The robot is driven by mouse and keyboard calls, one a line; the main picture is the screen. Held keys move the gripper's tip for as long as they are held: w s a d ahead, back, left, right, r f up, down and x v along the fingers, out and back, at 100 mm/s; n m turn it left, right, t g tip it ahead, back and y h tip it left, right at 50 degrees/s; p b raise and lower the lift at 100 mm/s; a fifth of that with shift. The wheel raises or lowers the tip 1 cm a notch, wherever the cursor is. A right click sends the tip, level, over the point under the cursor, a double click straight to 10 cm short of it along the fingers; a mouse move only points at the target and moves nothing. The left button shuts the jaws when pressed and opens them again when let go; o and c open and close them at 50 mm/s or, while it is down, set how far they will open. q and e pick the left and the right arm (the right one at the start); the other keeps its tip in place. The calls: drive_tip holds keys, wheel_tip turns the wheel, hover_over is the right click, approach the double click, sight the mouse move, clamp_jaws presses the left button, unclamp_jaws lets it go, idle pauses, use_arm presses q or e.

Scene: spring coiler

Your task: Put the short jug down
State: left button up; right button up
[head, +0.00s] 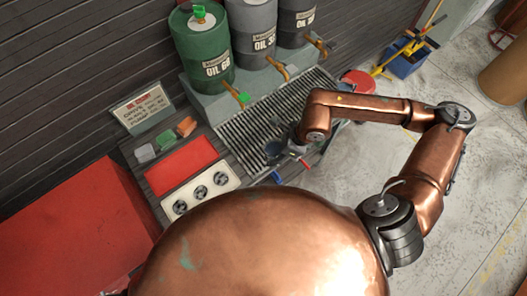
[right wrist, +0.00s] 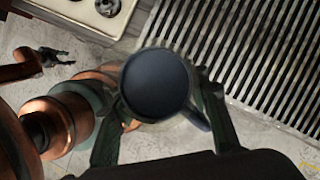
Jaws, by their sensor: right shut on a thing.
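In the head view my right gripper (head: 286,148) and the small dark jug (head: 273,148) are over the front part of the slatted grate (head: 255,135). The jug's underside is hidden, so I cannot tell whether it touches the grate. A dark claw, apparently my left gripper (right wrist: 55,56), shows small in the right wrist view.
Green (head: 205,50) and grey oil drums (head: 252,35) with taps stand behind the grate. A panel with three dials (head: 200,192), a red mat (head: 180,165) and a sign (head: 143,107) are to the left. The grate's slats look clear around the jug.

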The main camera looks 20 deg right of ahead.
drive_tip(key=s+d+r, duration=0.3)
drive_tip(key=s+d, duration=0.1)
drive_tip(key=s, duration=0.2)
drive_tip(key=shift+s, duration=0.15)
drive_tip(key=w+n+g, duration=0.1)
drive_tip(key=w+n, duration=0.1)
drive_tip(key=n, duration=0.1)
drive_tip(key=w+d+f+n+g, duration=0.1)
drive_tip(key=w+n+g, duration=0.1)
drive_tip(key=w+n, duration=0.1)
drive_tip(key=w+n+g, duration=0.1)
drive_tip(key=w+n, duration=0.1)
drive_tip(key=n, duration=0.3)
drive_tip(key=shift+w+d+f, duration=0.15)
drive_tip(key=shift+d+f, duration=0.1)
drive_tip(key=shift+d, duration=0.15)
drive_tip(key=w+r+n+g+h, duration=0.1)
drive_tip(key=n, duration=0.3)
drive_tip(key=w+r+n+g+h, duration=0.1)
drive_tip(key=n, duration=0.3)
drive_tip(key=w+n+g+h, duration=0.1)
drive_tip(key=n+h, duration=0.1)
drive_tip(key=n, duration=0.3)
drive_tip(key=shift+w+a+r, duration=0.15)
drive_tip(key=shift+a+r, duration=0.25)
